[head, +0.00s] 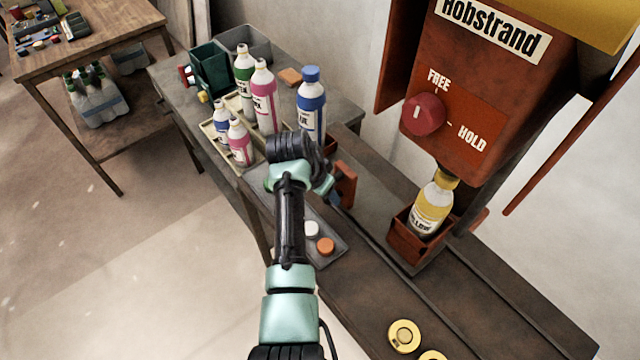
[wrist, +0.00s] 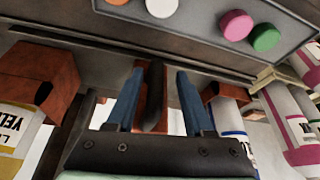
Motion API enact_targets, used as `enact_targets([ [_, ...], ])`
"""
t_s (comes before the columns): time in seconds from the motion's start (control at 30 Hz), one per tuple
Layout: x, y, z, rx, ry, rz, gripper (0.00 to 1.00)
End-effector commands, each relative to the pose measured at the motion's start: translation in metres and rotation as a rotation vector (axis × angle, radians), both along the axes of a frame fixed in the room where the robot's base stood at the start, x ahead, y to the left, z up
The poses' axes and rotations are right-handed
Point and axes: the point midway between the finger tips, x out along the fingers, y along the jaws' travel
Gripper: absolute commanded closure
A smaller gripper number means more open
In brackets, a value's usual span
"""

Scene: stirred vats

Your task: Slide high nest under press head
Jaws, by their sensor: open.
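My gripper (head: 328,186) is over the bench rail in the head view, largely hidden by my arm. In the wrist view my gripper (wrist: 160,82) is open, with its two blue fingers on either side of an upright orange-and-dark piece (wrist: 153,98); I cannot tell whether they touch it. An orange nest part (head: 346,186) shows beside the gripper in the head view. Another red-brown nest (head: 406,246) holds a yellow bottle (head: 433,208) under the red press head (head: 446,178); this nest is at left in the wrist view (wrist: 40,75). I cannot tell which nest is the high one.
A blue bottle (head: 311,105) stands behind my gripper. Pink and green bottles stand in a cream crate (head: 222,142) to the left. A grey tray (head: 335,262) with caps lies in front. The press has a red FREE/HOLD knob (head: 422,114). Gold discs (head: 404,336) lie at the near end.

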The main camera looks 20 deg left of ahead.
Motion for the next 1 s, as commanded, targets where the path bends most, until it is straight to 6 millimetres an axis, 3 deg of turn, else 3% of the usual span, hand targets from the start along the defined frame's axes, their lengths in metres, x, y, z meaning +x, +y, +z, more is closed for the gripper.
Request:
enact_targets([
  [0.17, -0.006, 0.004, 0.019, 0.001, -0.003, 0.001, 0.48],
  [0.63, -0.038, 0.018, 0.102, 0.001, -0.005, 0.003, 0.48],
  [0.8, -0.044, 0.02, 0.115, 0.001, -0.003, 0.003, 0.48],
  [1.0, -0.045, 0.02, 0.118, 0.001, -0.001, 0.003, 0.48],
])
